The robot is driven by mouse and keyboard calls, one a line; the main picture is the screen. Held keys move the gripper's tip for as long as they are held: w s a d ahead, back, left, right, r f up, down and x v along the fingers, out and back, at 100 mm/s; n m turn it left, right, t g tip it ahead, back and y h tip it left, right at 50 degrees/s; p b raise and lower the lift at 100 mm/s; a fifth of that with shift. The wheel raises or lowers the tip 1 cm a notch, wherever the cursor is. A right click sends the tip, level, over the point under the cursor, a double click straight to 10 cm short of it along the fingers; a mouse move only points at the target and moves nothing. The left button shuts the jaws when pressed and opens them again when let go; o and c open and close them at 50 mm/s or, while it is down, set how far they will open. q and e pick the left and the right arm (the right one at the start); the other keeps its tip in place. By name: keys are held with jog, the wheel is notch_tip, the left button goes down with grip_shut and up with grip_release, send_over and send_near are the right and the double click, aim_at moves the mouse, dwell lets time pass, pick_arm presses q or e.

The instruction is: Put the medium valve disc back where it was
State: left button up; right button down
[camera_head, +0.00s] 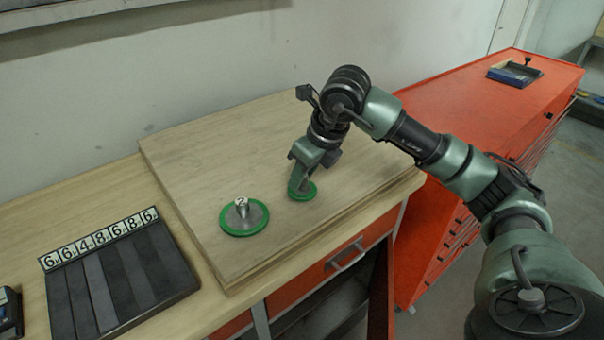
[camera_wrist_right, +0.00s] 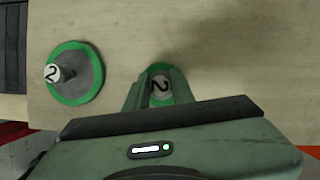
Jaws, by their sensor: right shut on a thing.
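Two green-rimmed valve discs are in view, each with a stem marked 2. The larger disc (camera_head: 258,218) lies flat on the wooden board (camera_head: 190,150), and it shows at the left in the right wrist view (camera_wrist_right: 84,88). My right gripper (camera_head: 300,180) points down and is shut on the stem of the smaller disc (camera_head: 309,193), to the right of the larger one. In the wrist view the fingers partly hide this disc. It is at or just above the board; I cannot tell whether it touches. Size alone does not settle which disc is the medium one.
A dark slotted block (camera_head: 120,275) with a row of number tiles stands at the left on the workbench (camera_head: 95,200). A red cabinet (camera_head: 470,95) stands at the right, bearing a small blue tray (camera_head: 515,75). The board's back left is clear.

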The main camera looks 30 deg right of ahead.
jog(key=shift+f, duration=0.1)
jog(key=c, duration=1.2)
grip_release()
jog(key=shift+r, duration=0.3)
jog(key=b+v, duration=0.1)
jog(key=v, duration=1)
jog(key=shift+s+r, duration=0.25)
jog(key=shift+r, duration=0.1)
jog(key=shift+f, duration=0.1)
